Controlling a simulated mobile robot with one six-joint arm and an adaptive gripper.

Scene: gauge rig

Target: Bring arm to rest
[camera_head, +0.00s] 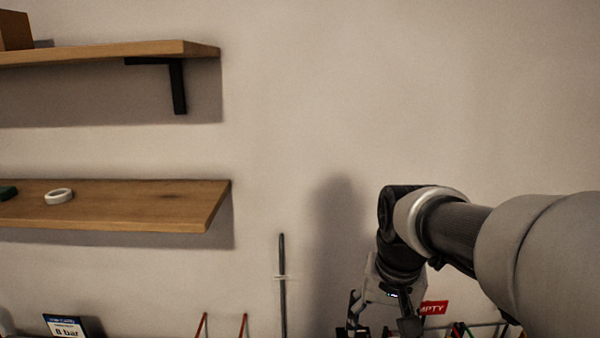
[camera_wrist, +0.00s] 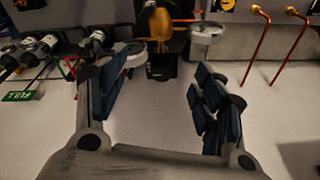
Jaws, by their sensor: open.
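My gripper (camera_head: 383,326) hangs at the lower right of the head view, in front of the wall, its fingers partly cut off by the bottom edge. In the wrist view my gripper (camera_wrist: 165,78) is open, with its dark-padded fingers spread apart and nothing between the pads. Beyond the fingertips are a blurred brass-coloured part (camera_wrist: 160,22), a dark block (camera_wrist: 161,66) and round, pale-rimmed fittings (camera_wrist: 207,32). I cannot tell whether the fingers touch anything.
Two wooden shelves, upper (camera_head: 100,54) and lower (camera_head: 120,205), jut from the wall at left. An "8 bar" card (camera_head: 66,327), red EMPTY tag (camera_head: 433,308), green FULL tag (camera_wrist: 18,96) and copper pipes (camera_wrist: 295,45) show. Upper-right wall is clear.

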